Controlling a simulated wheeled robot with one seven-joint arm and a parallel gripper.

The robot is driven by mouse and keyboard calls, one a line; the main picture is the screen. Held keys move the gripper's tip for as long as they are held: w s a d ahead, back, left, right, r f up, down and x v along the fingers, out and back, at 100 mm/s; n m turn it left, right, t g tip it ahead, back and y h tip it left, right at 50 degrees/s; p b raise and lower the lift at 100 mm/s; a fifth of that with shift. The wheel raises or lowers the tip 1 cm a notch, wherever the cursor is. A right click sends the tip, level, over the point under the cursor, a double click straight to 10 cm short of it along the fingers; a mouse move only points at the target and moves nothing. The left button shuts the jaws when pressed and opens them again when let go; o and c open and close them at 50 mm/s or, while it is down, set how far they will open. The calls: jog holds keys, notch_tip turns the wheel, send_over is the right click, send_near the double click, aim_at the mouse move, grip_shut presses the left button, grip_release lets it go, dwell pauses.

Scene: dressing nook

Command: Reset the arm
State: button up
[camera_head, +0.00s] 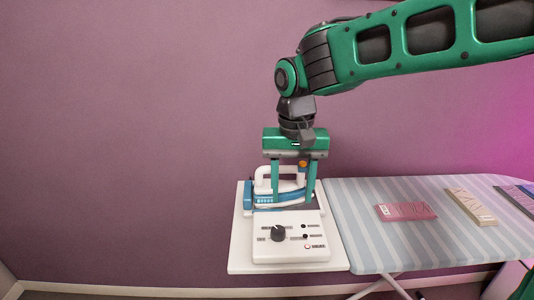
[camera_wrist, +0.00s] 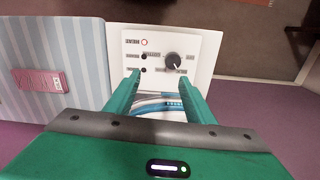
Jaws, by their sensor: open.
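My gripper (camera_head: 293,194) points down over a white and blue iron (camera_head: 278,192), with its two green fingers apart. The iron rests behind a white control box (camera_head: 291,247) with a dark knob, on a white stand at the end of the ironing board. The fingers overlap the iron in the head view; I cannot tell whether they touch it. In the wrist view the open gripper (camera_wrist: 161,90) shows the blue and white iron (camera_wrist: 165,103) between and below its fingers, partly hidden by the gripper body.
The striped ironing board (camera_head: 362,243) extends to the right. On it lie a pink labelled block (camera_head: 406,211), a beige block (camera_head: 471,206) and a dark-keyed item (camera_head: 518,197) at the right edge. A purple wall stands behind. Space left of the stand is clear.

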jog(key=s+d+f+m, duration=0.1)
jog(key=s+d, duration=0.2)
jog(key=d, duration=0.7)
jog(key=s+d+m, duration=0.2)
jog(key=s+d, duration=0.1)
jog(key=d, duration=0.8)
jog(key=s+d+f+m, duration=0.1)
jog(key=s+d+f, duration=0.1)
jog(key=s+d, duration=0.3)
jog(key=s+d+f+m, duration=0.1)
jog(key=s+d+f, duration=0.2)
jog(key=s+d, duration=0.3)
jog(key=s, duration=0.4)
jog(key=shift+s, duration=0.3)
jog(key=shift+f, duration=0.1)
jog(key=shift+w, duration=0.65)
